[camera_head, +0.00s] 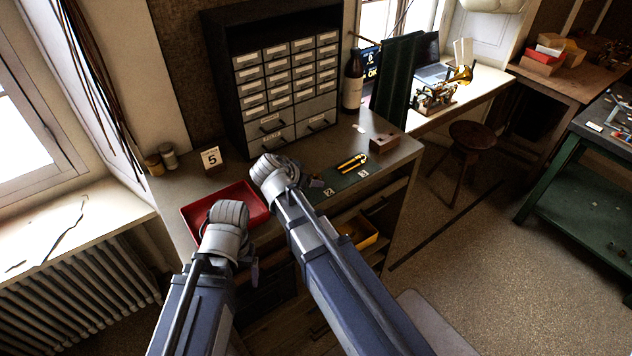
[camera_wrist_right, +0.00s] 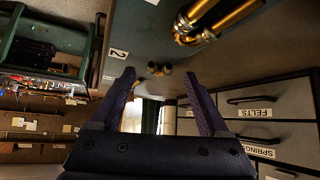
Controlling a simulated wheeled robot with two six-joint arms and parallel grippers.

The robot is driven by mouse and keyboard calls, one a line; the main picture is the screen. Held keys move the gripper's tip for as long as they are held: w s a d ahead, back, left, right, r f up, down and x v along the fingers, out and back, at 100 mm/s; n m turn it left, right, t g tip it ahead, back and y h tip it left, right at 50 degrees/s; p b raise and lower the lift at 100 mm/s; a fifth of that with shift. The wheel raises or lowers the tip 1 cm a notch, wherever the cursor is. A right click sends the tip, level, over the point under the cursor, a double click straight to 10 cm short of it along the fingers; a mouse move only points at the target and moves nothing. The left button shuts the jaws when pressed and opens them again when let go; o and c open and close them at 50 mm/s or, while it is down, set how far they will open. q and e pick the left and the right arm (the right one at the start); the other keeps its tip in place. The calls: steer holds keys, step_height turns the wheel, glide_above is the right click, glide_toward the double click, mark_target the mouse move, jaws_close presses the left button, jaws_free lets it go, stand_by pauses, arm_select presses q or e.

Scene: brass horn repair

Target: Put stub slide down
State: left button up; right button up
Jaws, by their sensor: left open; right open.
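My right gripper (camera_wrist_right: 164,100) is open, with its fingers apart over the dark green mat (camera_wrist_right: 150,30). Between and beyond its fingertips, two small round brass-and-dark ends (camera_wrist_right: 158,69) show, probably the stub slide, apart from both fingers. A longer U-shaped brass slide (camera_wrist_right: 207,22) lies on the mat beside it. In the head view that brass slide (camera_head: 352,163) lies on the mat (camera_head: 345,182), right of my right gripper (camera_head: 314,182); the small piece is not clear there. My left gripper (camera_head: 250,268) is open and empty at the bench's front edge, near the red tray.
The red tray (camera_head: 190,218) sits at the bench's left, near a card marked 5 (camera_head: 211,158). A drawer cabinet (camera_head: 285,90) stands behind the mat.

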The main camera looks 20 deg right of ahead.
steer(key=shift+b+x, duration=0.45)
steer(key=shift+x, duration=0.7)
steer(key=shift+s+a+r, duration=0.1)
steer(key=shift+c, duration=0.5)
jaws_close()
